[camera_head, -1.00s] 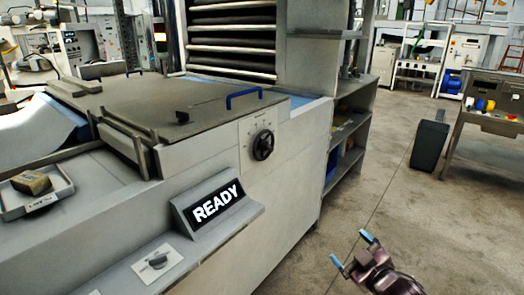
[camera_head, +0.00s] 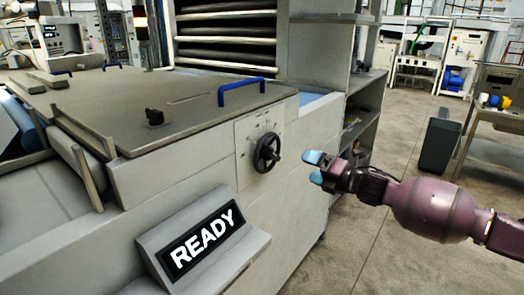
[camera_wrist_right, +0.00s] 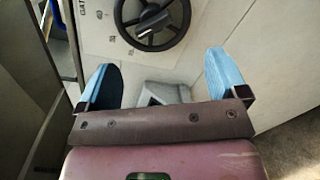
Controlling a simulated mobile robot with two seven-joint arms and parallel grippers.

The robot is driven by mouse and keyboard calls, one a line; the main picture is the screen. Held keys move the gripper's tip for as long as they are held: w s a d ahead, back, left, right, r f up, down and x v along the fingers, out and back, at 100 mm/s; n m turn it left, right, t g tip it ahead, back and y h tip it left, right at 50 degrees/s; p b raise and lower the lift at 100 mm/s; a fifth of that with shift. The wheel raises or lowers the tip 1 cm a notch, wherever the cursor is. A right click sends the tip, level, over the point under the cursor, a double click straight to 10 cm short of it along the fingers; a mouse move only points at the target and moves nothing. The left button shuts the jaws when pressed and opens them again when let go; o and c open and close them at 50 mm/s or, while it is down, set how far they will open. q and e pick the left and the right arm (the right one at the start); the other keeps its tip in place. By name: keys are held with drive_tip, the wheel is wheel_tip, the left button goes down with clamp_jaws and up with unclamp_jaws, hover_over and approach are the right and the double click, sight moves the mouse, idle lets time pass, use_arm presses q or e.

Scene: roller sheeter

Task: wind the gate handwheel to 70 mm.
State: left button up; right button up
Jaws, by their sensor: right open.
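The gate handwheel (camera_head: 266,152) is a small black wheel on a pale dial plate (camera_head: 246,140) on the machine's front panel. My right gripper (camera_head: 314,168) is open and empty, a little to the right of the wheel and apart from it. In the right wrist view the handwheel (camera_wrist_right: 152,22) shows at the top, beyond the two blue fingertips (camera_wrist_right: 163,82), with its crank knob and spokes visible. Part of its rim is cut off by the frame edge. The dial marks are too small to read. My left gripper is not in view.
A sloped READY display (camera_head: 203,240) juts out below and left of the wheel. A blue handle (camera_head: 241,88) stands on the machine's top cover (camera_head: 150,105). Shelving (camera_head: 365,105) is behind my right gripper. A dark bin (camera_head: 438,140) stands on open floor at right.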

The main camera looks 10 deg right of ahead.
sight(277, 155)
drive_tip(key=w+a+n, duration=0.1)
drive_tip(key=w+a, duration=0.1)
drive_tip(key=w+a+n+b, duration=0.1)
drive_tip(key=w+a, duration=0.1)
drive_tip(key=w, duration=0.1)
drive_tip(key=w+a+n+y, duration=0.1)
drive_tip(key=w+a+n, duration=0.1)
drive_tip(key=a, duration=0.1)
drive_tip(key=shift+w+r+b, duration=0.1)
drive_tip(key=shift+w+b, duration=0.25)
drive_tip(key=shift+w, duration=0.05)
drive_tip(key=shift+w+a, duration=0.3)
drive_tip(key=shift+w, duration=0.2)
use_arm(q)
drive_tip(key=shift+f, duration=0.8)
use_arm(e)
drive_tip(key=shift+r, duration=0.1)
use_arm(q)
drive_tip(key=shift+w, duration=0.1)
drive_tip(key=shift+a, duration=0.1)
use_arm(e)
drive_tip(key=c, duration=0.9)
